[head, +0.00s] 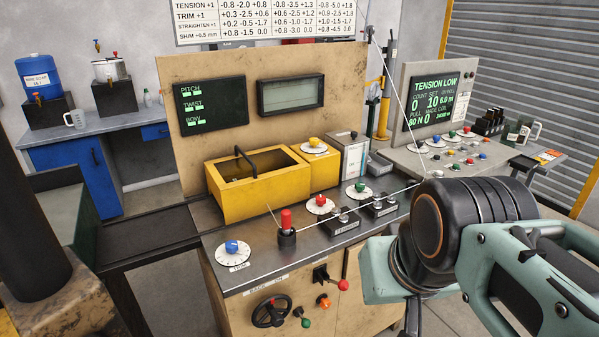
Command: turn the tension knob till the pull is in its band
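The display (435,101) at the right reads TENSION LOW, with the pull at 80 N. On the steel bench top, a red knob (320,200) on a white dial stands behind a small black block whose front label seems to begin with TENSION. A green knob (360,187) on a similar dial stands behind the block to its right. A blue knob on a dial (233,252) at the front left is labelled TRIM. I cannot tell for certain which knob sets tension. My arm fills the lower right; the gripper's fingers do not show.
A yellow bin (258,204) and a yellow box with a yellow knob (314,143) stand behind. A wire runs over the blocks past an upright red-topped post (286,222). Below are a black handwheel (271,314) and levers. The right console (400,157) carries more knobs.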

